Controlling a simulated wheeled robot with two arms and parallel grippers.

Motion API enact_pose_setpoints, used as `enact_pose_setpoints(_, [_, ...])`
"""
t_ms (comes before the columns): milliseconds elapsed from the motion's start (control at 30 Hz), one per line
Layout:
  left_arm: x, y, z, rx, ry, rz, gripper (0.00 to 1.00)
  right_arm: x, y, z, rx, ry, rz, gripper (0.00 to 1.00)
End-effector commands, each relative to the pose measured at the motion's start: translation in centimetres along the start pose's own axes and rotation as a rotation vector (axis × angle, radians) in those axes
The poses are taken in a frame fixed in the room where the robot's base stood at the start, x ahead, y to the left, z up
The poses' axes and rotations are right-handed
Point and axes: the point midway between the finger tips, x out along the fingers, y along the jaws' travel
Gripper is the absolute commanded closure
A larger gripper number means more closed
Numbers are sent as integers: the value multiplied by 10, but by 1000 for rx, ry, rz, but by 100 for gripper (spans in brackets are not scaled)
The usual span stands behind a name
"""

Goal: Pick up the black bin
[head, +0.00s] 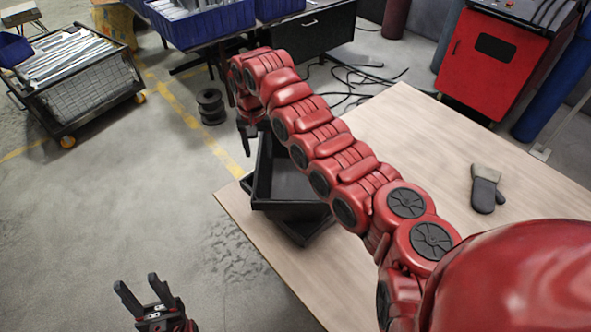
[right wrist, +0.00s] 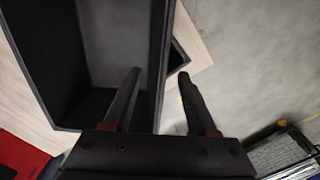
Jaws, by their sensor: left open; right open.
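The black bin (head: 290,209) stands near the left edge of the wooden table, partly hidden by my right arm. It sits on top of another dark, bin-like piece turned at an angle, whose corner shows below. In the right wrist view the bin (right wrist: 45,70) fills the left side. My right gripper (right wrist: 160,73) is open there, one finger overlapping the bin's inside and the other outside, with a side wall between them. In the head view my right gripper (head: 248,137) is at the bin's far left corner. My left gripper (head: 137,284) is open and empty, low over the floor.
A grey and dark glove (head: 486,188) lies on the wooden table (head: 420,135), which is otherwise mostly clear. A red cabinet (head: 505,60) stands behind. A mesh cart (head: 75,80) of metal parts and a black spool (head: 211,106) stand on the floor at left.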

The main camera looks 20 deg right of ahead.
Motion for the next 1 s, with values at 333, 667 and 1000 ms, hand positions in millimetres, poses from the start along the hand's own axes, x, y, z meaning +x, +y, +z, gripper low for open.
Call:
enact_pose_setpoints(333, [25,-1,-4,0,0,0,50,28,0,-2,0,-3,2,42])
enact_pose_setpoints(667, [30,-2,-5,0,0,0,50,57,0,-3,0,-1,1,42])
enact_pose_setpoints(1000, [30,-2,-5,0,0,0,50,56,0,-3,0,0,1,83])
